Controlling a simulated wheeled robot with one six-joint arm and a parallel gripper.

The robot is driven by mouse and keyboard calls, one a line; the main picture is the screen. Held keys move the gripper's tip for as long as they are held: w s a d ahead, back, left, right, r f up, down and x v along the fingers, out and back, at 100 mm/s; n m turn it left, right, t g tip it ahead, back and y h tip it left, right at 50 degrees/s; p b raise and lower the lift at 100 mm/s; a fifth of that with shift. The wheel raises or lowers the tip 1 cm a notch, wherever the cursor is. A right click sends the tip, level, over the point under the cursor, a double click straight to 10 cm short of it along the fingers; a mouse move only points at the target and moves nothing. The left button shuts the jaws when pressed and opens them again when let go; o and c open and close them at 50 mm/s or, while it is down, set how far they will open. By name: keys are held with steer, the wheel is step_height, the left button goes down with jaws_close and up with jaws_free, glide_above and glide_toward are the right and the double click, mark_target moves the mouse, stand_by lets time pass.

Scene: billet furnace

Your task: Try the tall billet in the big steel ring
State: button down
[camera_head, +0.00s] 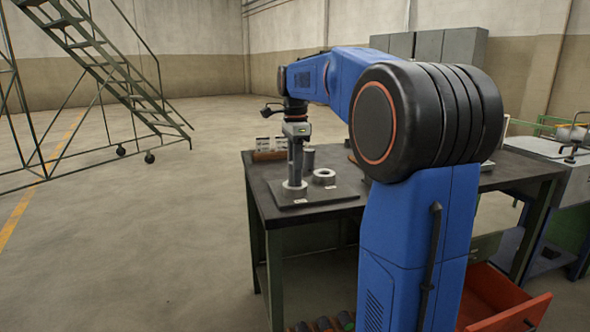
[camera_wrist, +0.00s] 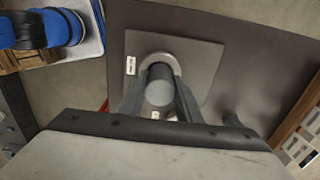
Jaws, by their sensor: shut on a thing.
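My gripper (camera_head: 296,142) is shut on a tall grey billet (camera_head: 295,168), held upright over the workbench. The billet's round top shows between the fingers in the wrist view (camera_wrist: 160,86). Its lower end meets a pale steel ring (camera_head: 294,188) on a dark plate (camera_head: 340,195). In the wrist view the ring (camera_wrist: 157,57) shows as an arc behind the billet. The billet's foot appears within the ring's outline; I cannot tell how deep it sits. A second ring (camera_head: 324,176) lies to the right, its hole empty. I cannot tell which ring is bigger.
Another dark cylinder (camera_head: 309,158) stands behind the rings. A wooden rack with white cards (camera_head: 268,153) is at the bench's back left edge. Small white labels lie by the rings. An open red drawer (camera_head: 510,305) is at lower right. A stair frame (camera_head: 100,70) stands far left.

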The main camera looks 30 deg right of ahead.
steer(key=shift+f, duration=0.75)
stand_by(1.3)
steer(key=c, duration=1.2)
jaws_free()
step_height(320, 180, up, 18)
steer(key=shift+f, duration=0.25)
